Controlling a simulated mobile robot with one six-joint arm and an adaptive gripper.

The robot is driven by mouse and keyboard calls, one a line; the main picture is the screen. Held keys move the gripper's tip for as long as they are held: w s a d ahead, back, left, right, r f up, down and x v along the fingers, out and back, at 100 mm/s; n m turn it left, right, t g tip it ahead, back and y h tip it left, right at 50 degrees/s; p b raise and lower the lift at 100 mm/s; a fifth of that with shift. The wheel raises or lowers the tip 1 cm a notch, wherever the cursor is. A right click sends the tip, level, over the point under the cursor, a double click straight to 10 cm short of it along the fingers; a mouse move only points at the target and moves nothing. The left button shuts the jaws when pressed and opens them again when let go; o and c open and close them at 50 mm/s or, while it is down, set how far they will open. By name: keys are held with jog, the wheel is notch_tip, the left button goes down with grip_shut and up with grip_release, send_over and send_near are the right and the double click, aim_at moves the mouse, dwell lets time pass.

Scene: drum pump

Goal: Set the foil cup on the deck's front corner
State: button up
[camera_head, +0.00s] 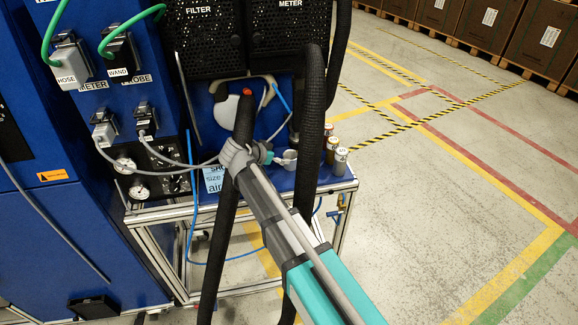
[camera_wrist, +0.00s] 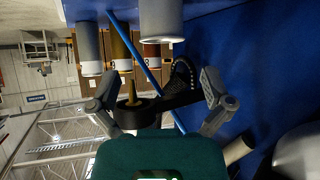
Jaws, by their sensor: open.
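A small pale grey cup (camera_head: 289,157), which looks like the foil cup, stands on the blue deck (camera_head: 275,178) just right of my gripper. In the wrist view a pale metallic cylinder (camera_wrist: 160,20), probably the same cup, shows at the top, beyond the fingertips. My gripper (camera_head: 262,153) is above the deck, partly hidden by its own wrist and by a black hose. In the wrist view my gripper (camera_wrist: 160,98) has its fingers wide apart, with nothing between the pads. The deck's front right corner (camera_head: 352,183) shows in the head view.
A grey can (camera_head: 340,162), a yellow can (camera_head: 332,150) and a red can (camera_head: 328,133) stand along the deck's right side. Thick black hoses (camera_head: 308,130) hang close to my arm. A thin blue tube (camera_wrist: 140,55) crosses the wrist view. A pale blue note (camera_head: 214,179) is at the deck's left.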

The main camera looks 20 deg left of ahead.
aim_at(296, 157)
jog(key=shift+b+x, duration=0.45)
jog(key=shift+x, duration=0.8)
jog(key=shift+a+f+b+x, duration=0.1)
jog(key=shift+b+x, duration=0.55)
jog(key=shift+x, duration=0.35)
jog(key=shift+a+f+b+x, duration=0.15)
jog(key=shift+b+x, duration=0.5)
jog(key=shift+x, duration=0.4)
jog(key=shift+w+d+f, duration=0.2)
jog(key=shift+w+d, duration=0.1)
jog(key=shift+w, duration=0.05)
jog(key=c, duration=1.1)
